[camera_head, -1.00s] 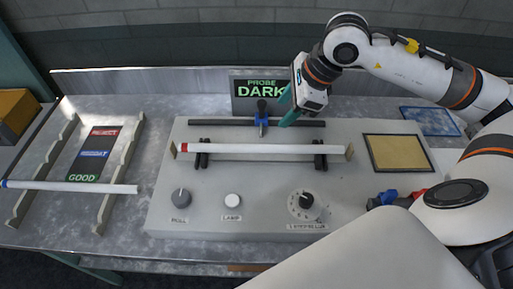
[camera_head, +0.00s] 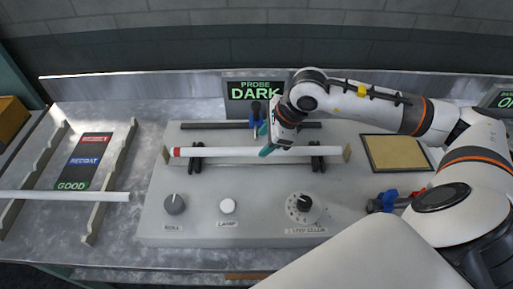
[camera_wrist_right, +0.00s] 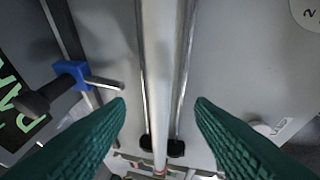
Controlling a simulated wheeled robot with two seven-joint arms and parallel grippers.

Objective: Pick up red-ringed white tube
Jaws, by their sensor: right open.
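The red-ringed white tube (camera_head: 225,152) lies level across two black roller supports on the grey panel. Its red ring is at its left end. In the right wrist view the tube (camera_wrist_right: 160,60) runs lengthwise between the fingers, its red mark near the bottom edge. My right gripper (camera_head: 268,149) is over the tube, right of its middle. In the right wrist view the gripper (camera_wrist_right: 160,108) is open, with a green finger on each side of the tube and gaps between. My left gripper is out of view.
A blue probe clamp (camera_head: 258,126) on a dark rail stands just behind the tube, close to my gripper. The probe screen (camera_head: 255,94) reads DARK. Knobs line the panel front. Another white tube (camera_head: 65,196) lies on a rack at left. A tan pad (camera_head: 397,153) is at right.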

